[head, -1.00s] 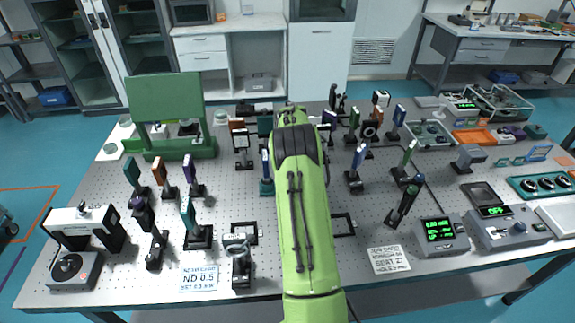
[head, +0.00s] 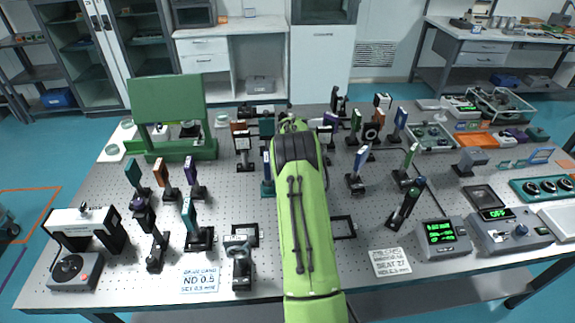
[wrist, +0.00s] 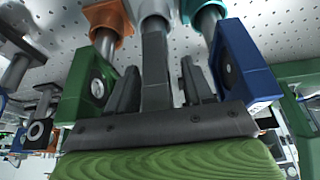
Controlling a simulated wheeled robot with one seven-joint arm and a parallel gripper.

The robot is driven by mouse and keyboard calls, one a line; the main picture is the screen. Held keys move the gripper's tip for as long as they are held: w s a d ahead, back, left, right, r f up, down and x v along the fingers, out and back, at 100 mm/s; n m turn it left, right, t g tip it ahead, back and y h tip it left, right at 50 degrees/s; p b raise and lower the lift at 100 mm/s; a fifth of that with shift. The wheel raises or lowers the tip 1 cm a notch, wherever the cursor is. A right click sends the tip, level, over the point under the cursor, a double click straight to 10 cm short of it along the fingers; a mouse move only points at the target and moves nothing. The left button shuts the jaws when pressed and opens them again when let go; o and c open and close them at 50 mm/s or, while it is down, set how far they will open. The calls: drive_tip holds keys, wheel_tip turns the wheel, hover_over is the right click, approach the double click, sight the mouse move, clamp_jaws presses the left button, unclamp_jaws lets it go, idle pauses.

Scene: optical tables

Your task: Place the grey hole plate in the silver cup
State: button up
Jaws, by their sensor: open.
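In the wrist view, my gripper (wrist: 158,66) is open, with one finger on each side of an upright grey piece (wrist: 155,70). That piece stands in the silver cup (wrist: 152,8); it looks like the grey hole plate seen edge-on, but no hole shows. I cannot tell whether the fingers touch it. A green plate with a round hole (wrist: 92,82) on a post in an orange cup (wrist: 108,17) is at the left. A blue plate (wrist: 240,62) by a teal cup (wrist: 190,10) is at the right. In the head view my arm hides the gripper.
The perforated optical table (head: 110,215) carries several post-mounted plates on both sides of my arm. A green stand (head: 165,105) is at the back left. A meter box (head: 443,237) and control box (head: 510,232) stand at the right. The neighbouring plates sit close to my fingers.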

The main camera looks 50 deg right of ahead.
drive_tip(key=v, duration=1.2)
drive_tip(key=s+a+r+n+t+y, duration=0.1)
drive_tip(key=s+a+r+n, duration=0.1)
drive_tip(key=a+r, duration=0.7)
drive_tip(key=s+a+r+n+t, duration=0.1)
drive_tip(key=s+a+r, duration=0.25)
drive_tip(key=a, duration=0.85)
drive_tip(key=s+a+n+y, duration=0.1)
drive_tip(key=s+a+n, duration=0.4)
drive_tip(key=s+a, duration=1.1)
drive_tip(key=s, duration=0.4)
drive_tip(key=shift+f+y, duration=0.15)
drive_tip(key=shift+y, duration=0.25)
drive_tip(key=shift+s+d, duration=0.1)
drive_tip(key=shift+s, duration=0.1)
